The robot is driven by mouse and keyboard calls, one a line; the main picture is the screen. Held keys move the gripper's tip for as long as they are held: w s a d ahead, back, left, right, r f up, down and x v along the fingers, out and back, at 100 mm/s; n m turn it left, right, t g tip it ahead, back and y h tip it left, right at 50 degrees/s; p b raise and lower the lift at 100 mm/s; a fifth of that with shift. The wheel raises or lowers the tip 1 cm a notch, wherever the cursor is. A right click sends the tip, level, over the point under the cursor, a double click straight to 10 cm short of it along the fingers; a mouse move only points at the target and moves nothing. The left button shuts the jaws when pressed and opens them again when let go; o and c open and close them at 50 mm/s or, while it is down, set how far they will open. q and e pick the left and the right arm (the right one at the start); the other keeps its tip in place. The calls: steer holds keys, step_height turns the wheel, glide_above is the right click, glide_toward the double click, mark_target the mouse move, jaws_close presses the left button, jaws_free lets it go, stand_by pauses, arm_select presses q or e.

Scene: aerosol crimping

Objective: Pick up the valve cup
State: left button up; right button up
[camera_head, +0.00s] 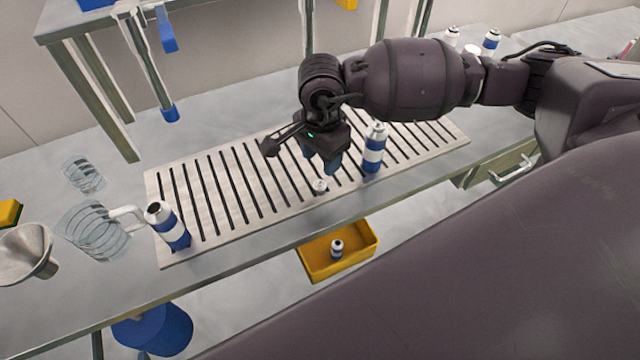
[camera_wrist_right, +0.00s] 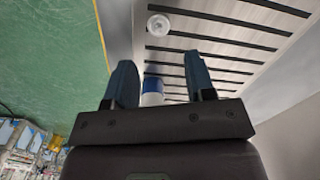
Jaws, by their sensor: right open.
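The valve cup (camera_head: 320,185) is a small white round piece on the slotted metal rack, near its front edge. In the right wrist view the valve cup (camera_wrist_right: 158,25) shows from above, beyond the fingertips. My right gripper (camera_head: 325,168) points down over the rack, just above and behind the cup, apart from it. In the wrist view the right gripper (camera_wrist_right: 160,78) is open, its two blue fingers spread, with nothing held. A blue and white can (camera_head: 374,150) stands right of the gripper; it shows between the fingers in the wrist view (camera_wrist_right: 152,90). My left gripper is out of view.
The slotted rack (camera_head: 232,190) lies on a grey table. A metal funnel (camera_head: 28,252) and clear rings (camera_head: 92,228) lie further left. A yellow bin (camera_head: 357,258) holding a small item sits below the front edge.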

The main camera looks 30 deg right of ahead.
mark_target(320, 183)
steer(key=shift+s+a+f+p, duration=0.1)
steer(key=shift+a+f+p, duration=0.05)
steer(key=shift+f, duration=1.75)
steer(key=shift+a+f+p, duration=0.1)
steer(key=shift+f+p, duration=0.05)
steer(key=shift+f, duration=1.7)
steer(key=shift+c, duration=0.2)
steer(key=c, duration=0.8)
